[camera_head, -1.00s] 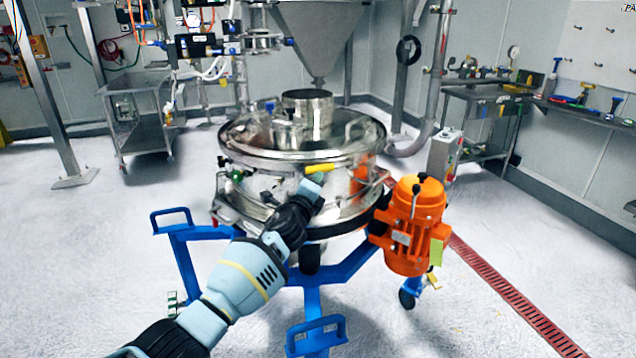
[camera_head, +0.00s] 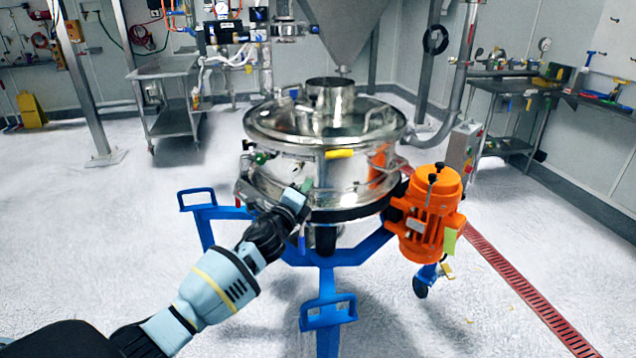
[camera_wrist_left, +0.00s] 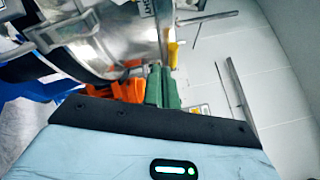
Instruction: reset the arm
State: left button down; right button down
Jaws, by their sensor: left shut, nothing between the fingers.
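The round steel powder sifter (camera_head: 310,182) stands on a blue wheeled frame (camera_head: 327,290) in the middle of the head view. Its yellow-handled clamp (camera_head: 340,153) is upper right of my left gripper (camera_head: 307,186). My left gripper is shut and empty in front of the sifter's lower wall, apart from the yellow handle. In the left wrist view, the green fingers (camera_wrist_left: 161,87) are together, and the yellow handle (camera_wrist_left: 172,54) shows beyond them. My right gripper is not in view.
An orange motor (camera_head: 428,215) sticks out at the sifter's right. A steel hopper (camera_head: 343,30) hangs above. A steel cart (camera_head: 168,98) and a side bench (camera_head: 510,90) stand farther back.

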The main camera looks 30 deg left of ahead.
pick_arm(q)
jog(key=shift+s+a+f, duration=0.1)
jog(key=shift+s+a, duration=0.1)
jog(key=shift+a, duration=0.05)
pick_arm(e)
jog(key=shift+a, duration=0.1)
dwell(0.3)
